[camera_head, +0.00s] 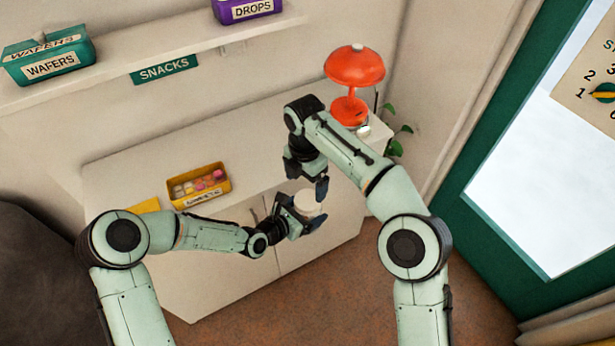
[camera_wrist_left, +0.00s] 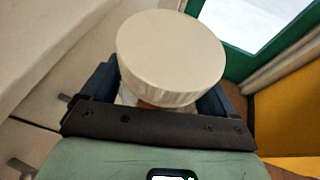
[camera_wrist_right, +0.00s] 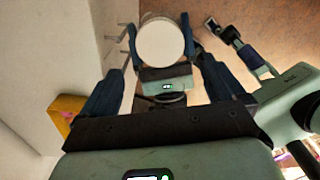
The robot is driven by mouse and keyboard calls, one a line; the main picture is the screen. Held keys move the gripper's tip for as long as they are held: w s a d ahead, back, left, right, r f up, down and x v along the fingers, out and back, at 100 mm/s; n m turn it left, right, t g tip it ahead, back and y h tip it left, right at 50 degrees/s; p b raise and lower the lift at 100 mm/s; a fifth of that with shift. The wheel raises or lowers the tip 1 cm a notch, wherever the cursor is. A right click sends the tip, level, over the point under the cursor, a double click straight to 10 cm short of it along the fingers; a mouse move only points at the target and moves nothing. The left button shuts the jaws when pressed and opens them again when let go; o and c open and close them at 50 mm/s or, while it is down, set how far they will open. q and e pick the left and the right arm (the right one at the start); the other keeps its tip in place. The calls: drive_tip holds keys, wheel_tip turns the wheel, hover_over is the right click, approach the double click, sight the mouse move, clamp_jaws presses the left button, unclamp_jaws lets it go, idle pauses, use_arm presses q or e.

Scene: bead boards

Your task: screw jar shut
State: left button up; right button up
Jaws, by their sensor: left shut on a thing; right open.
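The jar with its cream-white round lid (camera_head: 308,202) is held in my left gripper (camera_head: 300,213), in front of the cabinet. In the left wrist view the lid (camera_wrist_left: 172,55) sits on top of the jar, with only a little of the jar body (camera_wrist_left: 150,103) showing below it. Whether the lid is tight cannot be told. My right gripper (camera_head: 309,190) is open just above and beside the lid, pointing down. In the right wrist view the lid (camera_wrist_right: 160,42) shows beyond and between the two fingers, apart from them.
A yellow box of colored pieces (camera_head: 199,186) stands on the white cabinet top (camera_head: 130,170), left of the grippers. An orange lamp (camera_head: 354,68) stands behind my right arm. A shelf (camera_head: 150,42) holds a green wafers tin (camera_head: 48,58) and a purple drops box (camera_head: 245,10).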

sight(308, 199)
drive_tip(key=shift+w+d+r+n, duration=0.25)
drive_tip(key=shift+r+n, duration=0.25)
drive_tip(key=shift+n, duration=0.2)
drive_tip(key=shift+f, duration=0.1)
drive_tip(key=shift+s+f, duration=0.1)
drive_tip(key=shift+f, duration=3.85)
drive_tip(key=c, duration=1.1)
drive_tip(key=m, duration=0.4)
drive_tip(key=shift+r, duration=0.1)
drive_tip(key=m, duration=0.5)
drive_tip(key=shift+m, duration=0.4)
